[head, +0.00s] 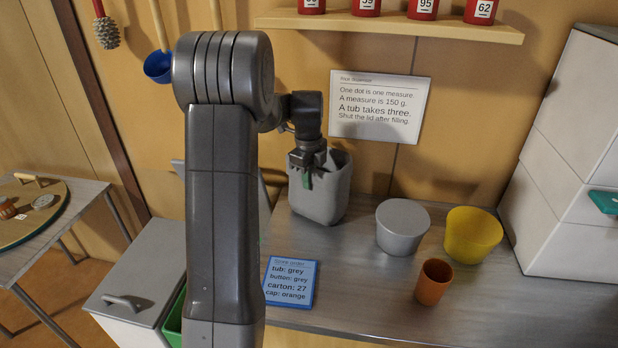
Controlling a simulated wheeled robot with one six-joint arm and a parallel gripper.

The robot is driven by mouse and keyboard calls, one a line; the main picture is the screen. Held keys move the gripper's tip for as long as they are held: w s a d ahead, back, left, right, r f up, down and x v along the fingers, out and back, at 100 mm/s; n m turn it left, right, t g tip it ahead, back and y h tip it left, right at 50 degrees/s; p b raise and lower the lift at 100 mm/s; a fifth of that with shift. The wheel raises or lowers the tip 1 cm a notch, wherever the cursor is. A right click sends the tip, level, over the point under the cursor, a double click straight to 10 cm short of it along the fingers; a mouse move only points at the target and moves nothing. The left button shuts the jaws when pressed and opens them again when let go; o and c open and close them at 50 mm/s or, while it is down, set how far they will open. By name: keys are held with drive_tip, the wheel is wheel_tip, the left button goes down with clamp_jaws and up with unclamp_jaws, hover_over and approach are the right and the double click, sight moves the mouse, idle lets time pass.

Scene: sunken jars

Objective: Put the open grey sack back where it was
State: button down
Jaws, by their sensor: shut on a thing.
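The open grey sack (325,200) is upright at the back left of the grey counter (360,270), its top open. My gripper (308,178) points down at the sack's near left rim and is shut on it. A bit of green shows at the fingertips. My arm comes in from the left and hides part of the counter's left end. I cannot tell whether the sack's base touches the counter or is slightly above it.
A grey tub (402,228), a yellow tub (472,234) and an orange cup (433,282) stand right of the sack. A blue order card (291,283) lies in front. White cabinets (575,150) bound the right. A shelf (390,24) with red jars hangs above a wall sign (380,106).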

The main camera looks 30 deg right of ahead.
drive_tip(key=c, duration=1.5)
unclamp_jaws()
drive_tip(key=shift+f, duration=0.15)
wheel_tip(320, 180, up, 12)
drive_tip(key=shift+a+r, duration=0.1)
drive_tip(key=shift+r, duration=0.1)
